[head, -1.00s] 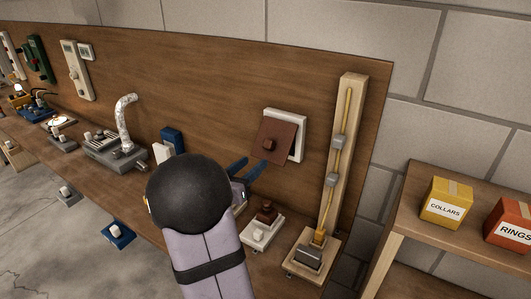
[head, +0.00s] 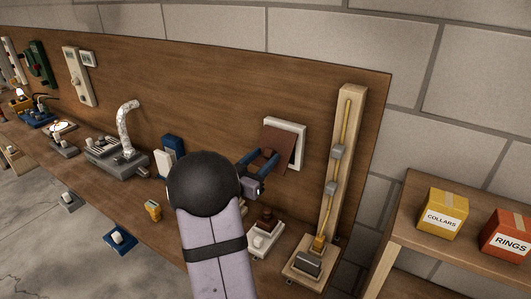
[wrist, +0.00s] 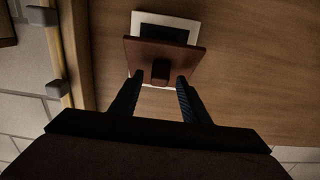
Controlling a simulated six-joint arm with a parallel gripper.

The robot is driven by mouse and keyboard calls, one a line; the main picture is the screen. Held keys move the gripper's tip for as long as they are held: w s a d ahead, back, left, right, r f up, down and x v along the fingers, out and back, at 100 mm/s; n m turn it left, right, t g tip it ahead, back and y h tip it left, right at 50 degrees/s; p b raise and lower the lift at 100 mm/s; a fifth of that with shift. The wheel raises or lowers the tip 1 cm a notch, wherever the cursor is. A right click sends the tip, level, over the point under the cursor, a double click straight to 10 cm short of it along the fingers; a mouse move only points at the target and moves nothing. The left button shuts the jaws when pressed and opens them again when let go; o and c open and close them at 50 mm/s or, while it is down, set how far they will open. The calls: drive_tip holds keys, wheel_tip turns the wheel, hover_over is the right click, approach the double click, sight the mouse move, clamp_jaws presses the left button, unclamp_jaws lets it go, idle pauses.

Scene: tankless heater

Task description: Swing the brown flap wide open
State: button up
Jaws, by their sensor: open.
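The brown flap (head: 284,143) sits in a white square frame (head: 301,128) on the wooden panel. It stands partly open. In the wrist view, the flap (wrist: 190,58) is tilted off the frame (wrist: 185,22), and a dark opening shows between them. A brown knob (wrist: 160,72) sticks out from the flap's face. My gripper (wrist: 159,77) is open, with one finger on each side of the knob. I cannot tell whether either finger touches it. In the head view, my gripper (head: 264,158) is at the flap's front, and its fingers partly hide the knob.
A tall wooden post (head: 343,165) with a yellow cord and grey blocks stands right of the flap. A white block with a brown top (head: 264,236) sits below. A grey unit with a pipe (head: 122,155) is to the left. Boxes stand on a shelf (head: 406,222) at right.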

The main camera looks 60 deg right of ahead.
drive_tip(key=shift+d, duration=0.75)
drive_tip(key=shift+c, duration=0.7)
